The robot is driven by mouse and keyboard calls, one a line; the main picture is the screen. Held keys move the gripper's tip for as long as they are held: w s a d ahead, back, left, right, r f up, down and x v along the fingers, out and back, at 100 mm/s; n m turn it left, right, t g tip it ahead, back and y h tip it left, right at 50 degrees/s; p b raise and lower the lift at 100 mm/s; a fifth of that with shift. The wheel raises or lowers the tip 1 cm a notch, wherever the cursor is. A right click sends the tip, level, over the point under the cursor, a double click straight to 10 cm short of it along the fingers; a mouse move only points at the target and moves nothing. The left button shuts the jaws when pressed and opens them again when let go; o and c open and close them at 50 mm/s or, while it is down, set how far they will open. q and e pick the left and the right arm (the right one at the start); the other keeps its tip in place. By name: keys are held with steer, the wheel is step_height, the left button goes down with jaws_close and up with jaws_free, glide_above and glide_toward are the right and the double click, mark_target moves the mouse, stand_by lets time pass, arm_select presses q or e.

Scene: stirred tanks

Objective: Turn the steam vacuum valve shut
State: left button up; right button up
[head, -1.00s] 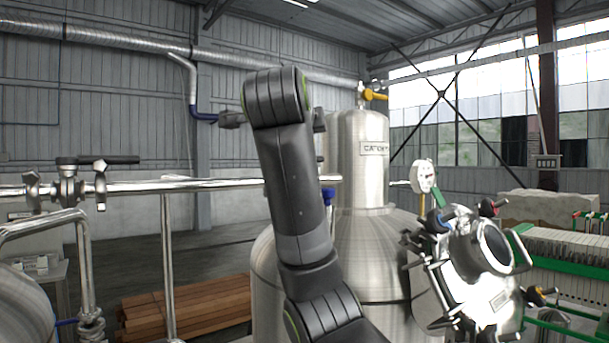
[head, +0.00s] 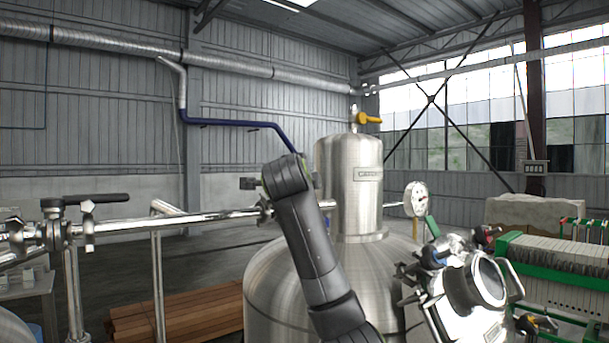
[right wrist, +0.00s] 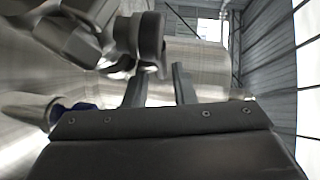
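I cannot tell for sure which fitting is the steam vacuum valve. A pipe valve with a black lever (head: 97,198) sits on the left pipe. A valve with a yellow handle (head: 369,118) tops the steel tank (head: 348,163). My right arm rises in front of the tank in the head view; its wrist hides its fingers there. In the right wrist view my right gripper (right wrist: 158,72) has its two fingers apart. A dark rounded part (right wrist: 140,38) shows just beyond the fingers; contact is unclear. A small blue part (right wrist: 82,106) shows at left. My left gripper is out of view.
The steel pipe (head: 135,225) runs from the left towards the tank, partly behind my wrist. A gauge (head: 415,198) and a shiny vessel (head: 465,300) with clamps stand at right. Wooden beams (head: 175,313) lie low behind the pipe. A green-framed filter press (head: 550,260) is far right.

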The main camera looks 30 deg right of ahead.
steer(key=p+x, duration=0.1)
steer(key=x, duration=0.2)
steer(key=shift+s+d+r, duration=0.1)
steer(key=shift+r, duration=0.05)
steer(key=shift+w+d, duration=0.15)
steer(key=shift+w, duration=0.2)
steer(key=shift+s, duration=0.1)
jaws_close()
